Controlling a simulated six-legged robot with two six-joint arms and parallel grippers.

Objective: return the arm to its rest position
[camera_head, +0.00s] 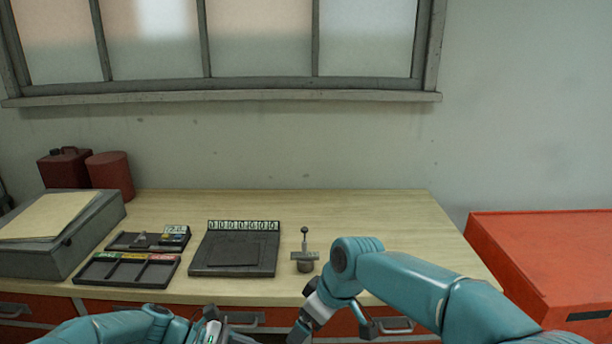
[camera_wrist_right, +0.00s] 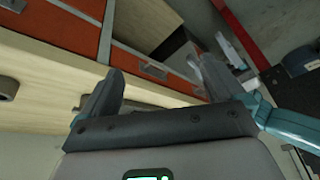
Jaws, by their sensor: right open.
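A black panel with a number row (camera_head: 238,250), small dark trays (camera_head: 125,270) and a grey case (camera_head: 60,255) lie left of the valve. Red containers (camera_head: 110,175) stand at the back left. A red cabinet (camera_head: 545,250) is at right. The bench's back right is clear.

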